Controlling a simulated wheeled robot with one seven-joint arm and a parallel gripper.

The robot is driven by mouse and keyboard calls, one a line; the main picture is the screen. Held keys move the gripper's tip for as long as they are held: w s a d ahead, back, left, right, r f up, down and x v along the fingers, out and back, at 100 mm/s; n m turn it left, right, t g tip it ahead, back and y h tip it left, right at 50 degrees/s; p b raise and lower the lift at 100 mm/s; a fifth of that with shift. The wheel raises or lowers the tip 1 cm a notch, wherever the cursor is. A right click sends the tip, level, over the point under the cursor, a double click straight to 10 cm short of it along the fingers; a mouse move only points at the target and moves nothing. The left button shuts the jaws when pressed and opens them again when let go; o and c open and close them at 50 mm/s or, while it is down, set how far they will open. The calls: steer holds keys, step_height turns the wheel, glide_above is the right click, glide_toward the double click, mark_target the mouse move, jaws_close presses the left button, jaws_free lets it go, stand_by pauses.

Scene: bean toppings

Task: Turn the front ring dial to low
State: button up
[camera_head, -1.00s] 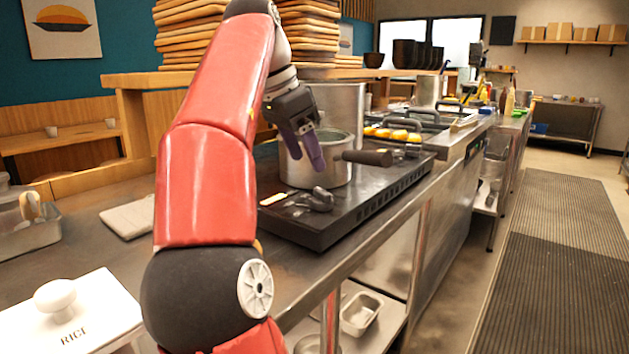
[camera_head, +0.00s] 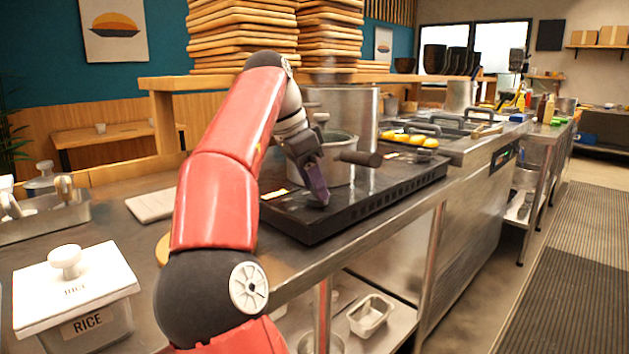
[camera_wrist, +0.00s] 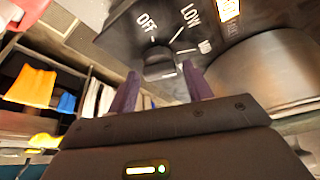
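The dial (camera_wrist: 160,62) is a dark knob on the black cooktop, with white OFF and LOW marks and ticks beyond it in the wrist view; a third mark is blurred. I cannot tell which mark it points to. My gripper (camera_wrist: 160,72) has two purple fingers spread apart, tips on either side of the dial; I cannot tell if they touch it. In the head view my gripper (camera_head: 318,198) is low over the near end of the cooktop (camera_head: 300,226) and hides the dial.
A grey pot (camera_head: 338,172) with a dark handle (camera_head: 361,158) stands on the cooktop close beyond my gripper; its side also shows in the wrist view (camera_wrist: 262,72). A rice box (camera_head: 75,285) is at the near left.

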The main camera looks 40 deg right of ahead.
steer(key=c, duration=0.7)
steer(key=shift+n, duration=0.4)
steer(key=n+t, duration=0.1)
steer(key=n+b, duration=0.1)
steer(key=n, duration=0.1)
steer(key=shift+s+t, duration=0.25)
steer(key=shift+t, duration=0.15)
steer(key=shift+s+r+n+t, duration=0.1)
steer(key=shift+n+t, duration=0.3)
steer(key=shift+n, duration=0.8)
steer(key=shift+s+n+t, duration=0.1)
steer(key=shift+n+t, duration=0.3)
steer(key=shift+n, duration=0.8)
steer(key=shift+w, duration=0.1)
steer(key=o, duration=1)
